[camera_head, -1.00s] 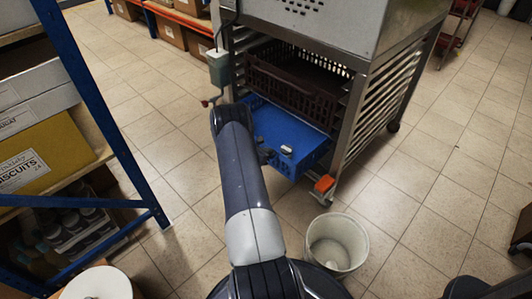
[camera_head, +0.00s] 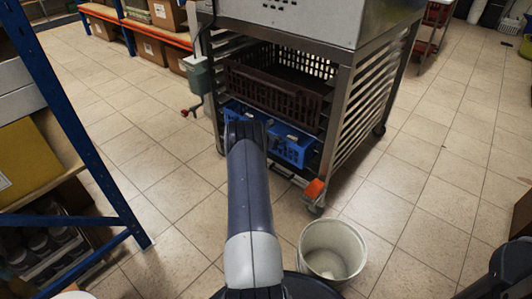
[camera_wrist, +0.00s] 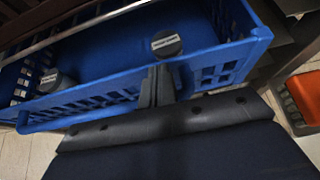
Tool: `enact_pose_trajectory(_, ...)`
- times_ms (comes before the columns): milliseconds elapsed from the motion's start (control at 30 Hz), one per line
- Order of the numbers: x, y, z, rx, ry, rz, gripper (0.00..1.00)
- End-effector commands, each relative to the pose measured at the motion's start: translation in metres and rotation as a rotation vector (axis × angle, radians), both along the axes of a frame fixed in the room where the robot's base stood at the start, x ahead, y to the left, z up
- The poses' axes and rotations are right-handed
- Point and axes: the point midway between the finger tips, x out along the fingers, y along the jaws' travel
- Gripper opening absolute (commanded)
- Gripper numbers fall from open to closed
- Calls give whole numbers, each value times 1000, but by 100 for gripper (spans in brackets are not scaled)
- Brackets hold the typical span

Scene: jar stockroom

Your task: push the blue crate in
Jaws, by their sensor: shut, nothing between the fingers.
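The blue crate (camera_head: 292,147) is on a low level of the metal rack, under a dark brown crate, with its front wall near the rack's front. My arm hides its left part in the head view. In the wrist view the blue crate (camera_wrist: 90,103) fills the upper part, and dark jars with labelled lids stand inside, one (camera_wrist: 166,44) close behind the front wall. My gripper (camera_wrist: 158,84) is shut and empty, its fingers at the crate's front wall and seemingly touching it. My gripper's fingers are hidden in the head view.
The metal rack (camera_head: 340,115) holds the brown crate (camera_head: 275,85) above. An orange piece (camera_head: 314,189) is at its front corner leg. A white bucket (camera_head: 331,250) stands on the floor in front. Blue-framed shelving (camera_head: 85,130) is at left.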

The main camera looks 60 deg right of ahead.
Motion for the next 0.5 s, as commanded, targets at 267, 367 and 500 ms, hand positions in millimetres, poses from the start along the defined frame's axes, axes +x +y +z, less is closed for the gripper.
enact_pose_trajectory(267,-5,-37,-4,2,-1,0,0)
enact_pose_trajectory(367,-5,-45,-3,2,-2,0,0)
enact_pose_trajectory(500,-6,-51,-2,2,0,0,0)
